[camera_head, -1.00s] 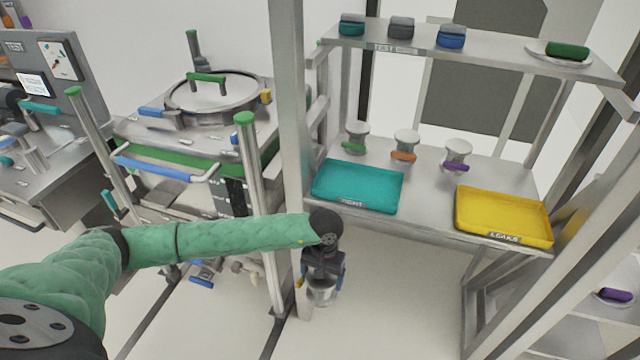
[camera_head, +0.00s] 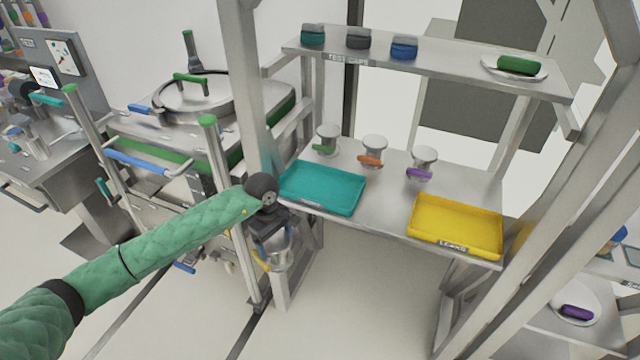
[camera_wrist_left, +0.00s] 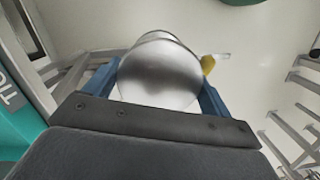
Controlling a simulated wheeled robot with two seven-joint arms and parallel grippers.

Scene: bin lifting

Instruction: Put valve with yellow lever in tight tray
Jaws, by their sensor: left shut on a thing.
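My left gripper (camera_head: 270,240) is shut on a silver metal valve (camera_head: 279,258) and holds it in the air below the shelf's front edge, near the frame post. In the left wrist view the valve's round body (camera_wrist_left: 160,75) sits between the blue fingers (camera_wrist_left: 158,92), with its yellow lever (camera_wrist_left: 208,64) at the right side. The teal tray (camera_head: 322,204), the one labelled TIGHT, lies empty on the shelf, just right of and above the gripper. Its teal edge also shows at the left of the wrist view (camera_wrist_left: 14,120). My right gripper is not in view.
The yellow tray (camera_head: 456,242) lies empty at the shelf's right. Valves with green (camera_head: 327,140), orange (camera_head: 373,152) and purple (camera_head: 422,163) levers stand behind the trays. An upper shelf (camera_head: 440,72) overhangs them. A metal post (camera_head: 247,90) stands left of the teal tray.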

